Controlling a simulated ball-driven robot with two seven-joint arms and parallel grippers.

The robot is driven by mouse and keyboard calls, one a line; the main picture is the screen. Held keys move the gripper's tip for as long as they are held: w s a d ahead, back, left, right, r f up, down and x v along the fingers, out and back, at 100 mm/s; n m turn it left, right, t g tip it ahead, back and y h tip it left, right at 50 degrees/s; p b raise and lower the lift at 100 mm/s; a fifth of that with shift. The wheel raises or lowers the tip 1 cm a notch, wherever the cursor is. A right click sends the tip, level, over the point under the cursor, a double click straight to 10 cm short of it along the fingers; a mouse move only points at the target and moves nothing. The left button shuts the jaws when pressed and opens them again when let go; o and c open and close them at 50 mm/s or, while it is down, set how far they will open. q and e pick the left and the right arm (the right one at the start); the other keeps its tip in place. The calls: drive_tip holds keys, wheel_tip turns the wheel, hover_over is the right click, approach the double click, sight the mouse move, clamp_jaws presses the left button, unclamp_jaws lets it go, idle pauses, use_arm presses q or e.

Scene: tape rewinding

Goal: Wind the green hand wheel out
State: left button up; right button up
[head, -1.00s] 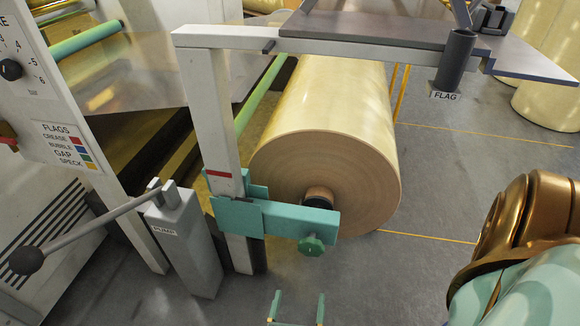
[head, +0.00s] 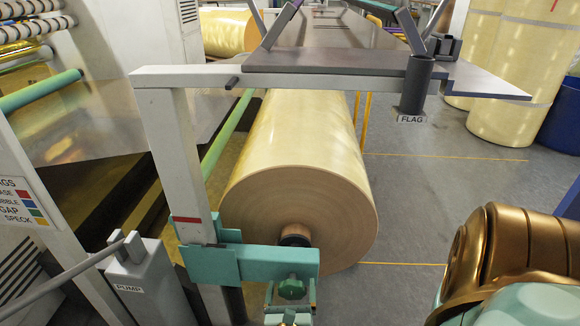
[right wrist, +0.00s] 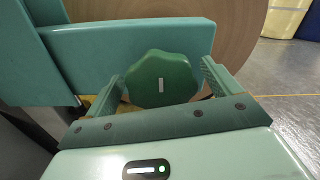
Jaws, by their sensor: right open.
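The green hand wheel (head: 292,288) is a dark green lobed knob on the front of the teal arm block (head: 262,262), below the end of the big roll. It also shows in the right wrist view (right wrist: 162,80) with a short pale mark on its face. My right gripper (head: 291,296) is open, with one finger on each side of the wheel. In the right wrist view its fingers (right wrist: 163,82) stand left and right of the wheel, with a gap visible at the right finger. Contact at the left finger cannot be told. My left gripper is not in view.
A large cream roll (head: 298,150) sits behind the teal block. A white post (head: 177,160) rises at its left, beside a grey pump (head: 142,282) with a lever. A grey shelf with a flag holder (head: 415,85) hangs above. The floor right of the roll is clear.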

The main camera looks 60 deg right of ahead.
drive_tip(key=c, duration=1)
drive_tip(key=shift+o, duration=0.2)
